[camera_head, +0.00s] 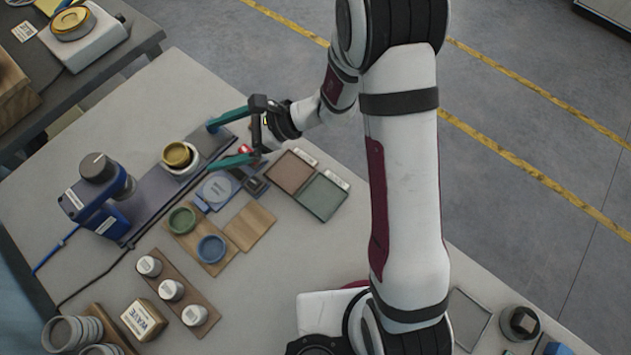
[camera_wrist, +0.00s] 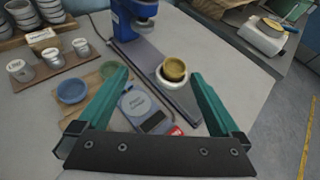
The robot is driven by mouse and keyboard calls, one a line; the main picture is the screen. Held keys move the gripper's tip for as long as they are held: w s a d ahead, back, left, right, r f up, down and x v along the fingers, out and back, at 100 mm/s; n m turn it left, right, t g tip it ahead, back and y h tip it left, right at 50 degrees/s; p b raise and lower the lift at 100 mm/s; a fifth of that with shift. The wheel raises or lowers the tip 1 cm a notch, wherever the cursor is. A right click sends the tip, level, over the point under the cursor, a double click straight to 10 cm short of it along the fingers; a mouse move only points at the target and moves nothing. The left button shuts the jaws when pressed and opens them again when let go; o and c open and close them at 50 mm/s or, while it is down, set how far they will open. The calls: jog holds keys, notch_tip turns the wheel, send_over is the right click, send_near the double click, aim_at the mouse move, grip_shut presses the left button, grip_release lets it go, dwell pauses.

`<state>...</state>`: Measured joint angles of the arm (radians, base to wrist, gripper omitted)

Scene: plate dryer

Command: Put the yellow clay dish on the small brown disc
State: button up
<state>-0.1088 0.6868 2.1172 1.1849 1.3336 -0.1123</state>
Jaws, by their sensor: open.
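The yellow clay dish (camera_head: 176,153) is a small round bowl sitting in a white ring-shaped holder (camera_head: 183,171) on the grey strip beside the blue press. The dish also shows in the wrist view (camera_wrist: 174,67), between and beyond my fingertips. My gripper (camera_head: 222,143) is open and empty, with its teal fingers pointing toward the dish from the right and apart from it. It also shows in the wrist view (camera_wrist: 160,76). I cannot clearly pick out a small brown disc. A yellow-rimmed round piece (camera_head: 72,23) rests on a white device at the upper left.
The blue press (camera_head: 97,190) stands left of the dish. Green (camera_head: 182,220) and blue (camera_head: 211,249) dishes sit on a wooden board, near a blue scale (camera_head: 217,188). Brown and green trays (camera_head: 320,196) lie to the right. White jars (camera_head: 171,290) stand in front.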

jog(key=s+d+r+n+g+h, duration=0.1)
jog(key=s+d+r+n+h, duration=0.2)
jog(key=s+d+r+n, duration=0.35)
jog(key=s+d+r+n+g+h, duration=0.2)
jog(key=s+d+r+n+h, duration=0.15)
jog(key=s, duration=0.55)
jog(key=s+d+n+t+h, duration=0.1)
jog(key=s+d+h, duration=0.4)
jog(key=d, duration=0.5)
jog(key=shift+s+d+f+n+t, duration=0.35)
jog(key=shift+d+f+t, duration=0.1)
jog(key=shift+t, duration=0.25)
